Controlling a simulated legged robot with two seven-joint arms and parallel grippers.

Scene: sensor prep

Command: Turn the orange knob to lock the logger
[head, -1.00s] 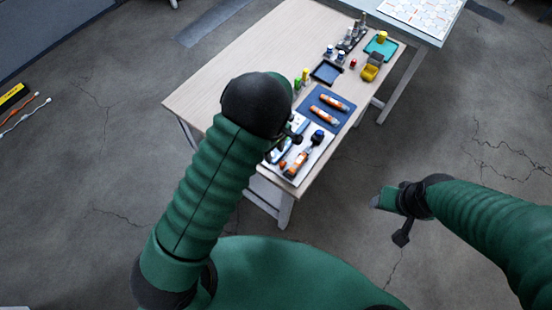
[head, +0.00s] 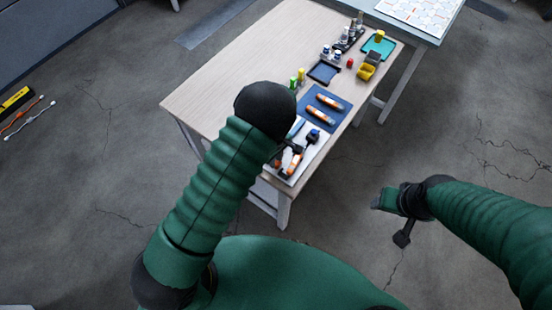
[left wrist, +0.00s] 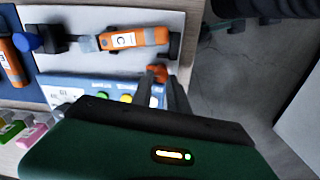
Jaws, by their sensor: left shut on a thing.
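The orange-and-grey logger (left wrist: 135,39) lies on a white board (left wrist: 75,62) in the left wrist view. In the head view the logger (head: 294,163) is at the board's near end, partly behind my gripper. The orange knob (left wrist: 157,73) is beside the logger, at the tips of my left gripper (left wrist: 168,82). The gripper is shut on the knob, and its fingers hide part of it. In the head view my left gripper (head: 277,154) is mostly hidden by its own wrist. My right gripper (head: 388,200) hangs off the table to the right; its jaws are unclear.
A blue mat (head: 311,110) with two orange devices lies behind the board. A dark tray (head: 324,72), a yellow bin (head: 366,71) and several bottles stand farther back. A label card (left wrist: 85,86) lies next to the knob. The table's left part is clear.

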